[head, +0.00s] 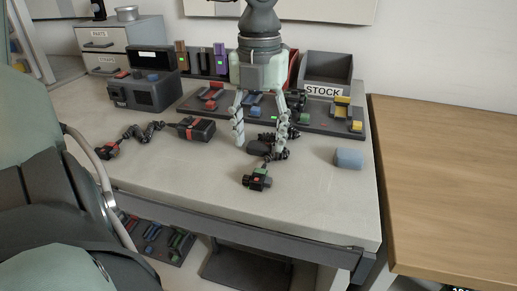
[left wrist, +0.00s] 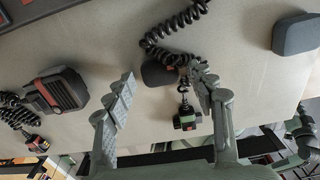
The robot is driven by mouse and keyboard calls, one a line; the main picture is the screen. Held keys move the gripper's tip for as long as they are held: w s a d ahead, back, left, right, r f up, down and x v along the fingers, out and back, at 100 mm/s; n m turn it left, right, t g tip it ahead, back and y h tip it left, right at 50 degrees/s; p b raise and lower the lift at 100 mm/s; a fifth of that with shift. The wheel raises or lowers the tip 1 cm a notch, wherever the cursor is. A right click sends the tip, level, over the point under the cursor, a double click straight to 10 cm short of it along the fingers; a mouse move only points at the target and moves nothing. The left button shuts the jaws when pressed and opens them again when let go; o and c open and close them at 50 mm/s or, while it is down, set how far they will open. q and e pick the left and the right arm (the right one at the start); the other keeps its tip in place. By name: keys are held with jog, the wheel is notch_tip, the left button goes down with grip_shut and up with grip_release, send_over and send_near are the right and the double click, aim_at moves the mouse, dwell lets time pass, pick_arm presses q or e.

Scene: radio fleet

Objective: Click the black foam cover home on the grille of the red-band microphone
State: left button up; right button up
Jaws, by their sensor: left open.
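A small microphone with a red band (head: 107,150) lies at the left of the grey table, on a coiled cord from a black radio with red parts (head: 200,129). The microphone also shows low at the left of the left wrist view (left wrist: 36,143). A dark rounded block, apparently the black foam cover (head: 257,147), lies on the table; it also shows in the left wrist view (left wrist: 157,74). My left gripper (head: 262,146) is open and points down, its fingers on either side of this block with gaps. My right gripper is not in view.
A green-marked microphone (head: 257,179) with a coiled cord lies just in front of my left gripper. A blue-grey block (head: 349,158) lies right of it. Behind stand a dark tray of coloured parts (head: 325,118), a STOCK bin (head: 327,69) and a dark box (head: 145,93). The front left table is clear.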

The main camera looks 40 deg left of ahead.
aim_at(259, 144)
pick_arm(q)
jog(key=shift+b, duration=0.35)
dwell(0.4)
jog(key=c, duration=1)
jog(key=shift+r, duration=0.15)
jog(key=shift+r+p, duration=1.45)
jog(key=shift+r, duration=0.95)
